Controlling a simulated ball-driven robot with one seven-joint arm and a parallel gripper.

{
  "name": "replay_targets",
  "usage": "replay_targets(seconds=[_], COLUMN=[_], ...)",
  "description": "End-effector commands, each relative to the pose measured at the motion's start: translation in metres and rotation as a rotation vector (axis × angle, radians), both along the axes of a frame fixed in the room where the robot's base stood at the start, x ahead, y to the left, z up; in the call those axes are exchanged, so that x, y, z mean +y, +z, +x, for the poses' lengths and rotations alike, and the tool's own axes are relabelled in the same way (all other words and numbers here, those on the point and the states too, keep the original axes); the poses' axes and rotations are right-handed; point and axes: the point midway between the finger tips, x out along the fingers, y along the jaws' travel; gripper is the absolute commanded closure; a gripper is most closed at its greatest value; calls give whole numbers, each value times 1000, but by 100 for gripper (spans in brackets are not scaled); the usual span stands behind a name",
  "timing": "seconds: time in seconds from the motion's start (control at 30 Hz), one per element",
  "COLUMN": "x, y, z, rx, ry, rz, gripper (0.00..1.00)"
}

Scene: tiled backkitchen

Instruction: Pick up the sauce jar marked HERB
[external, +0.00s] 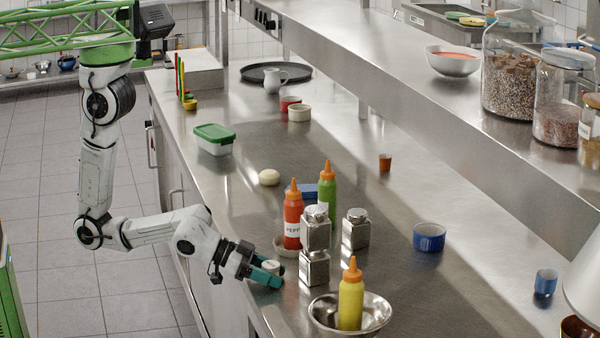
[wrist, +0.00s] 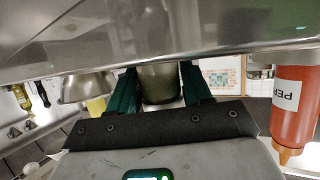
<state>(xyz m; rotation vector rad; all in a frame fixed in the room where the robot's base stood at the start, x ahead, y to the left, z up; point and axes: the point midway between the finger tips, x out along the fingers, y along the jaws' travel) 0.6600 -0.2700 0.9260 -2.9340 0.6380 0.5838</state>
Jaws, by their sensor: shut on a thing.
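My gripper (external: 266,274) is low over the near edge of the steel counter, with its teal fingers on both sides of a small jar with a pale top (external: 271,266). In the wrist view, where things appear upside down, the jar (wrist: 160,86) sits between the two fingers and shows dull green contents. My gripper is shut on it. No label on the jar can be read, so HERB is not visible. The fingers hide its sides. Whether its base touches the counter I cannot tell.
A red bottle marked PEPP (external: 292,222), a green bottle (external: 327,188) and steel shakers (external: 316,230) stand just beyond the gripper. A steel bowl (external: 378,314) with a yellow bottle (external: 350,300) is to the right. The counter's near edge is close.

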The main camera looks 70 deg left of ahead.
Motion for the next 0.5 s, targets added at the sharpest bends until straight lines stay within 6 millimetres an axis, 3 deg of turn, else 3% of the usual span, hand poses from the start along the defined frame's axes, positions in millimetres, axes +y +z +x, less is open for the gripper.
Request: replay_targets(seconds=[0.27,0.5], x=[0,2], y=[5,39], z=[0,-5], rx=[-1,-4], ry=[0,1], rz=[-2,-4], gripper=[84,84])
